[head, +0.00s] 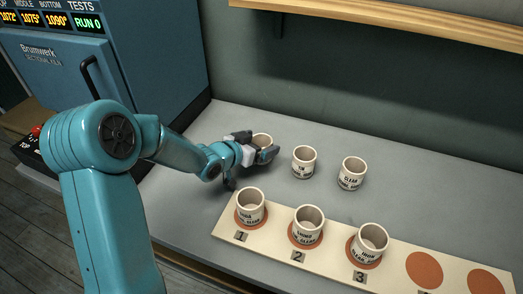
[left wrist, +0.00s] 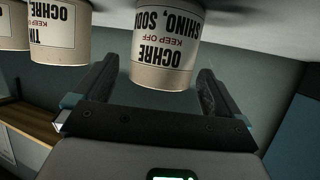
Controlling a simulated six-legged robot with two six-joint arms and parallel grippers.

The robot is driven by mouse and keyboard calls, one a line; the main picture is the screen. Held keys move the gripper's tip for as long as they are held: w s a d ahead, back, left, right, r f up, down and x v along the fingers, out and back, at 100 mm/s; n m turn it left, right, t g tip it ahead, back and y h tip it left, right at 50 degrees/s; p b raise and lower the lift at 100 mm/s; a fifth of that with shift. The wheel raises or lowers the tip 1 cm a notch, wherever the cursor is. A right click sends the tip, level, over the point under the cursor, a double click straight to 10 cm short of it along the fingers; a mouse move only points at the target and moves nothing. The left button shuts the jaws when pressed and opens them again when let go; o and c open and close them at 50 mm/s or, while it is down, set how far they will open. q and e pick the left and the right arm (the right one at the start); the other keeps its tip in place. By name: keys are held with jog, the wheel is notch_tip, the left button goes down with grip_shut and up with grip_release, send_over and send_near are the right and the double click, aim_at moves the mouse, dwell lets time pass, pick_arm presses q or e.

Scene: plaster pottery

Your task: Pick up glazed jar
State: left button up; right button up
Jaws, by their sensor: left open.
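Several cream jars with dark lettering show in the head view; I cannot tell which is the glazed jar. One jar (head: 262,139) stands at the left of the back row, partly hidden by my left gripper (head: 255,147). In the left wrist view, upside down, this jar (left wrist: 165,50) reads "OCHRE KEEP OFF SHINO, SODA". It sits between the open fingers of the left gripper (left wrist: 158,80), with a gap on each side. Two more back-row jars, a middle one (head: 303,163) and a right one (head: 351,174), stand apart to its right. My right gripper is not in view.
A cream board (head: 270,243) in front bears three jars on orange spots, labelled 1 (head: 250,208), 2 (head: 307,226) and 3 (head: 368,244). Orange spots to the right are bare. A blue kiln (head: 150,50) stands at left. A wooden shelf (head: 400,22) hangs above.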

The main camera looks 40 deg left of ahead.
aim_at(267, 140)
pick_arm(q)
jog(key=x, duration=0.3)
jog(key=shift+f, duration=0.15)
jog(key=c, duration=1.1)
jog(key=shift+c, duration=0.2)
jog(key=shift+r, duration=0.2)
